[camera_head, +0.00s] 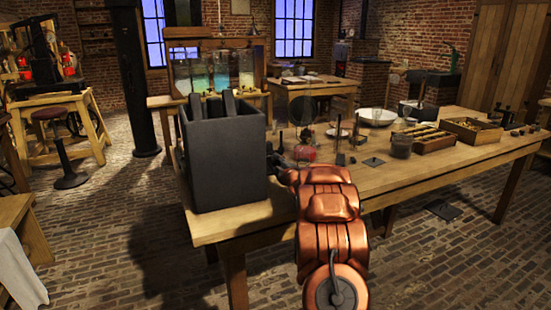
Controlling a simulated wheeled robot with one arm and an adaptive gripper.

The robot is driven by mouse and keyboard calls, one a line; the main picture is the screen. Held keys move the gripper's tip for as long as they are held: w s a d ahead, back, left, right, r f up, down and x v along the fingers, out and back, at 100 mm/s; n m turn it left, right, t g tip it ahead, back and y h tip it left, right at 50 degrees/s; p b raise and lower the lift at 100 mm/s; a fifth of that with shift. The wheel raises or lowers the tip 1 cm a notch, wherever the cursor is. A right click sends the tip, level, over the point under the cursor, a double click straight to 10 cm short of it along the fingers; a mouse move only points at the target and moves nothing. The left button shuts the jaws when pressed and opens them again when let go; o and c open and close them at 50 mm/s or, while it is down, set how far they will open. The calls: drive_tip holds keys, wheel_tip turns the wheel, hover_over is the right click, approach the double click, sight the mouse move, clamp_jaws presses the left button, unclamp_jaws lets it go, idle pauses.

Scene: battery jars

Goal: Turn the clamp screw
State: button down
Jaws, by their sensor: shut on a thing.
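A dark grey, open-topped box-shaped jar (225,160) stands at the left end of the wooden table. Two dark plates (230,103) stick up from its top. My copper-coloured arm reaches in from the bottom of the view, and my small dark gripper (275,156) is at the jar's right side. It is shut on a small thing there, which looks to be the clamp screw. The clamp screw itself is too small and too hidden by the gripper to make out.
The wooden table (440,165) stretches right. Lit glass jars (220,72) stand behind. Open brick floor lies at left and front.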

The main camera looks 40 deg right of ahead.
drive_tip(key=shift+r+m+p, duration=0.15)
drive_tip(key=shift+m+p, duration=0.75)
drive_tip(key=shift+m, duration=0.4)
drive_tip(key=c, duration=0.7)
unclamp_jaws()
drive_tip(key=shift+c, duration=0.2)
drive_tip(key=shift+s, duration=0.1)
drive_tip(key=shift+v, duration=5.85)
